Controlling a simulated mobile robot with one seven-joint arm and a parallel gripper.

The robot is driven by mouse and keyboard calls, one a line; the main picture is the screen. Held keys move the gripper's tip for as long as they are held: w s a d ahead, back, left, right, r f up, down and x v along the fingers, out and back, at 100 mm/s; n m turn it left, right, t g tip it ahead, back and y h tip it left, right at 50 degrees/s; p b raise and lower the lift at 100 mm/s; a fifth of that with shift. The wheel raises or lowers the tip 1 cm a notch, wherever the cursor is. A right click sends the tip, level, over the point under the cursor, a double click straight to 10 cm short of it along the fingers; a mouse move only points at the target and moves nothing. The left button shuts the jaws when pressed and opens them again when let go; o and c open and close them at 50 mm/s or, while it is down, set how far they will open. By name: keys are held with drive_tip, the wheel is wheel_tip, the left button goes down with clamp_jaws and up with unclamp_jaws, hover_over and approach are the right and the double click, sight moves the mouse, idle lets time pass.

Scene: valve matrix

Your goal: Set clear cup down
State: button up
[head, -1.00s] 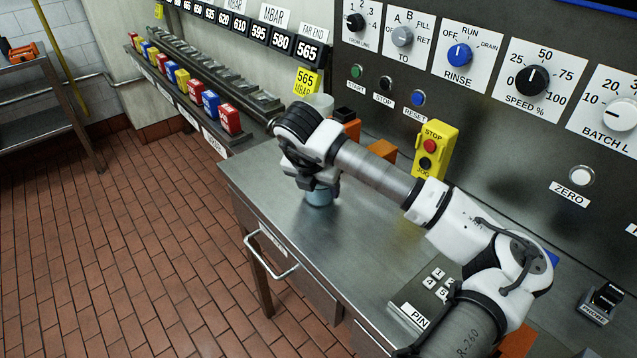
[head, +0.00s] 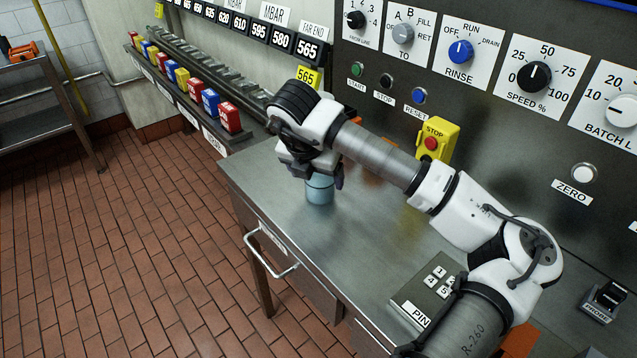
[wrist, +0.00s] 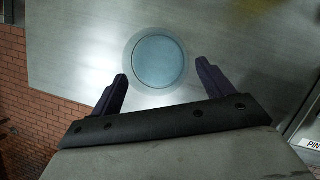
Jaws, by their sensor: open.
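The clear cup (head: 320,189), bluish and see-through, stands upright on the steel counter (head: 365,235) near its left end. In the wrist view the cup (wrist: 158,62) shows as a round pale-blue disc seen from above. My gripper (head: 315,180) is above and around the top of the cup in the head view, partly hiding it. In the wrist view my gripper (wrist: 160,85) is open, with one finger to the left and one to the right. There is a gap between each finger and the cup, and the cup lies mostly beyond the fingertips.
A PIN keypad (head: 430,293) lies at the front right. Red, blue and yellow blocks (head: 210,101) line a rail at the left. The counter around the cup is clear.

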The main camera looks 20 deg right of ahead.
drive_tip(key=b+v, duration=0.1)
drive_tip(key=v, duration=0.7)
drive_tip(key=shift+r, duration=0.1)
